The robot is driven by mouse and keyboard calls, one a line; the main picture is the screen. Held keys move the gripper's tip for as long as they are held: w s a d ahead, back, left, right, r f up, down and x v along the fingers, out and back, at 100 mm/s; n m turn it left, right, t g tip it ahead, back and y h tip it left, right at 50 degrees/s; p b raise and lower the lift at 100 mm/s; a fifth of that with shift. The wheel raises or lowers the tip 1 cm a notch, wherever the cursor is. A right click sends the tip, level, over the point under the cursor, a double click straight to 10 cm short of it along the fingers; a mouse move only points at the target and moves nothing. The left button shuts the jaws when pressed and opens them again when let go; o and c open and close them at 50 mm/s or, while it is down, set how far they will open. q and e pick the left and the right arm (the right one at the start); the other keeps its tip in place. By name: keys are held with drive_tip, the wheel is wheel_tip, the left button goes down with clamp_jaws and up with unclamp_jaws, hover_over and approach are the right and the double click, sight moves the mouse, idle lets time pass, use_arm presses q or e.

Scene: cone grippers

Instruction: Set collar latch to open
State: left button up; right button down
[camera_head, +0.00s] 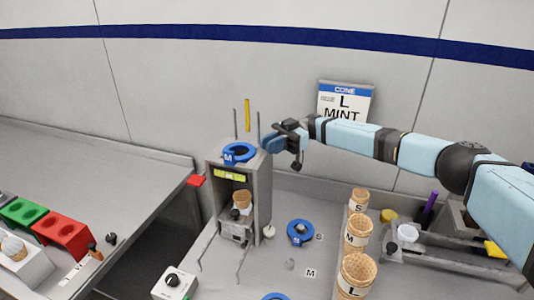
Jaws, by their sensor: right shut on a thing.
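A grey dispenser stand (262,195) is left of centre, with a blue collar marked M (239,153) on its top. My right gripper (275,142) is at the stand's upper right edge, just right of the collar. It is shut on a blue piece (270,145); I cannot tell whether this is a latch or another collar. I cannot tell which part is the collar latch. My left gripper is not in view.
A cone (242,199) sits inside the stand. Blue collars lie on the counter (300,232) and at the bottom edge (275,296). Stacked cones (357,270) stand to the right. A dial box (175,283) is in front.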

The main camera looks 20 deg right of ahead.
drive_tip(key=shift+d+n+g+b, duration=0.15)
drive_tip(key=shift+n+g+b, duration=0.25)
drive_tip(key=shift+g, duration=0.1)
drive_tip(key=c, duration=1.1)
unclamp_jaws()
wheel_tip(320, 180, up, 20)
drive_tip(key=b, duration=0.1)
drive_tip(key=shift+r, duration=0.15)
